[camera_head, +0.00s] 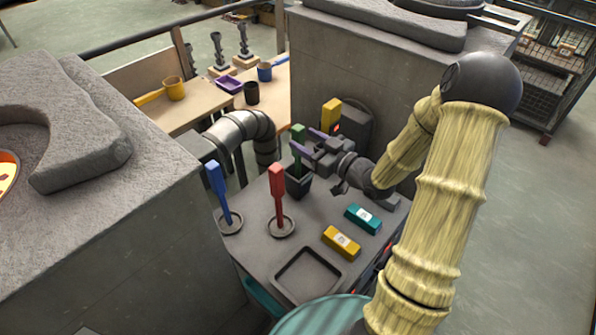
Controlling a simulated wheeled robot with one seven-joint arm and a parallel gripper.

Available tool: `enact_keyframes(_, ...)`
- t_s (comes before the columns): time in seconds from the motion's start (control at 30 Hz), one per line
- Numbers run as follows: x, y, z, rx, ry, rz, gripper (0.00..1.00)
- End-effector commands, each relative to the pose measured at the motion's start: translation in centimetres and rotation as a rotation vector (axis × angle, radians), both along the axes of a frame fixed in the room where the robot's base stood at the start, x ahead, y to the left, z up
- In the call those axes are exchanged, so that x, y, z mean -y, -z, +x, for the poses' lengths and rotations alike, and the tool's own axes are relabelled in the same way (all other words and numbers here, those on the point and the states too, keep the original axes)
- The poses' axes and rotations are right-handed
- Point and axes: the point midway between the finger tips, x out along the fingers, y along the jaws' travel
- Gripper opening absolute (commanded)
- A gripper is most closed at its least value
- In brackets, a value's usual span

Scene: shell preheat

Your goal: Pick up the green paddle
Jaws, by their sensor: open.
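The green paddle (298,133) stands upright in a dark square cup (299,184) at the back of the grey cart top. My gripper (308,141) reaches in from the right at the height of the paddle's upper part. Its purple-tipped fingers are open, and one tip crosses in front of the paddle. The other tip shows just to the paddle's right. I cannot tell whether either finger touches it. The paddle's lower end is hidden in the cup.
A red paddle (277,184) and a blue paddle (217,186) stand in round dishes on the left. A yellow box (341,242), a teal box (362,219) and an empty tray (281,284) occupy the front and right. A yellow block (331,113) stands behind my gripper.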

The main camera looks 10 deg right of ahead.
Motion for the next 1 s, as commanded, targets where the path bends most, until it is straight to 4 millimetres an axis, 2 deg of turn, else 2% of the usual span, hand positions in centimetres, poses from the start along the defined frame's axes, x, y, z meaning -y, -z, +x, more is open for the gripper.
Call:
enact_keyframes(0.33,-0.2,0.0,0.3,-0.001,0.0,0.0,0.51)
enact_keyframes(0.7,-2.8,0.0,4.1,-0.001,0.0,0.001,0.51)
enact_keyframes(1.0,-2.9,0.1,4.2,-0.001,0.001,-0.001,0.51)
